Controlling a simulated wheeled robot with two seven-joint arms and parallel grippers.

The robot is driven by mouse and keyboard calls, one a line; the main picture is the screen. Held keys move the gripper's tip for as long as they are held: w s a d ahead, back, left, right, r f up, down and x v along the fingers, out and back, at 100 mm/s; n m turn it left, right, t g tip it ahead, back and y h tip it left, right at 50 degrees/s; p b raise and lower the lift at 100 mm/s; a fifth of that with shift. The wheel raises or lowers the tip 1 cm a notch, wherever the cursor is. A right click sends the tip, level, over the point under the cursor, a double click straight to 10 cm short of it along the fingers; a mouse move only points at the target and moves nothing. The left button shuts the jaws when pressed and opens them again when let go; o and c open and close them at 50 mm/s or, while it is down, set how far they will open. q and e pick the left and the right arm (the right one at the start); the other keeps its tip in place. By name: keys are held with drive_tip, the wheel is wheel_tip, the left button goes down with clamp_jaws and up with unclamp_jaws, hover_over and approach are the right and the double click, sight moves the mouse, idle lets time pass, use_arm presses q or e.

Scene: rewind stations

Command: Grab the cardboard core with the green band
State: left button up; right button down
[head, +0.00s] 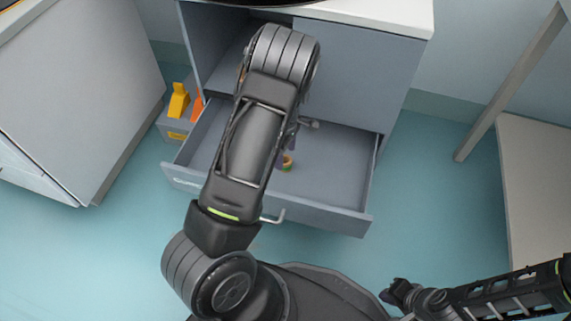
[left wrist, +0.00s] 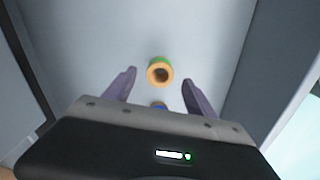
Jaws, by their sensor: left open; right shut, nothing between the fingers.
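The cardboard core with the green band (left wrist: 160,64) stands on the floor of the open drawer, its open end facing the left wrist camera. It also shows small in the head view (head: 288,164), just beside my left arm. My left gripper (left wrist: 159,80) is open above it, and the core appears between the fingertips with gaps on both sides. I cannot tell how far below the fingertips it is. A second core with a blue band (left wrist: 159,104) is mostly hidden by the gripper body. My right gripper (head: 396,294) is shut and empty, low at the right.
The drawer (head: 330,215) is pulled out of a grey cabinet (head: 355,70), with walls close around my left gripper. A grey bin (head: 176,132) with yellow and orange items stands left of it. A table (head: 535,180) is at the right. Floor right of the drawer is clear.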

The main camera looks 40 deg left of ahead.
sight(285, 161)
use_arm(q)
wheel_tip(285, 161, down, 4)
drive_tip(key=shift+f+b, duration=0.1)
drive_tip(key=shift+b, duration=0.75)
use_arm(e)
drive_tip(key=f, duration=0.2)
drive_tip(key=shift+w+f, duration=0.2)
drive_tip(key=shift+f, duration=0.1)
use_arm(q)
drive_tip(key=shift+c, duration=0.2)
clamp_jaws()
